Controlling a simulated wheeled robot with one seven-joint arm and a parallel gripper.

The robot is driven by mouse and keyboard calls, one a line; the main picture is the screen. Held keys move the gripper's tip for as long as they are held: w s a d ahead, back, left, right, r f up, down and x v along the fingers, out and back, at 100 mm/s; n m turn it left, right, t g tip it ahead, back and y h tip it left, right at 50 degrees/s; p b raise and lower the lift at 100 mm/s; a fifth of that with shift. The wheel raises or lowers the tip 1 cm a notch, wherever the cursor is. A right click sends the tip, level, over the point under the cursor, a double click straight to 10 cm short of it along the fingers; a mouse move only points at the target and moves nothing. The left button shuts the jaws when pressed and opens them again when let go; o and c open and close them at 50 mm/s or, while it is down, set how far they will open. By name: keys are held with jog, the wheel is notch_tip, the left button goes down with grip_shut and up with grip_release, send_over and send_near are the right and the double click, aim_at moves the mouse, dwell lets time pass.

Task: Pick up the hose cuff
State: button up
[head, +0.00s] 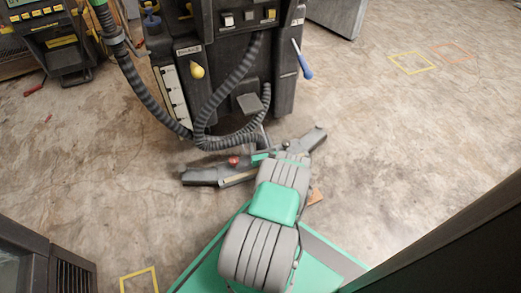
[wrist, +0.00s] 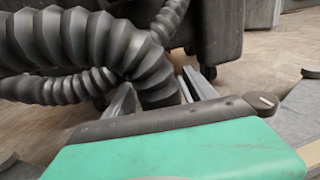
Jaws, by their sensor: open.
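A dark ribbed hose (head: 145,85) loops down the front of a black floor machine; a green band (head: 100,4) shows on it at the top left edge. I cannot tell for sure which part is the hose cuff. My gripper (head: 263,140) is at the machine's foot, by the lower hose loop. In the wrist view, my gripper (wrist: 160,88) is open, with grey fingers apart and a thick ribbed hose section (wrist: 158,78) showing between them. Whether they touch it I cannot tell. More hose (wrist: 60,40) crosses at the left.
The black machine (head: 284,75) stands ahead with a blue-handled tool (head: 304,62) on its side. A long grey bar (head: 203,177) with a red knob (head: 233,161) lies low under my gripper. Another machine (head: 55,40) is at the top left. Concrete floor (head: 400,140) is clear at the right.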

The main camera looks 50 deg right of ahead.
jog(key=shift+c, duration=0.6)
grip_shut()
jog(key=shift+r, duration=0.15)
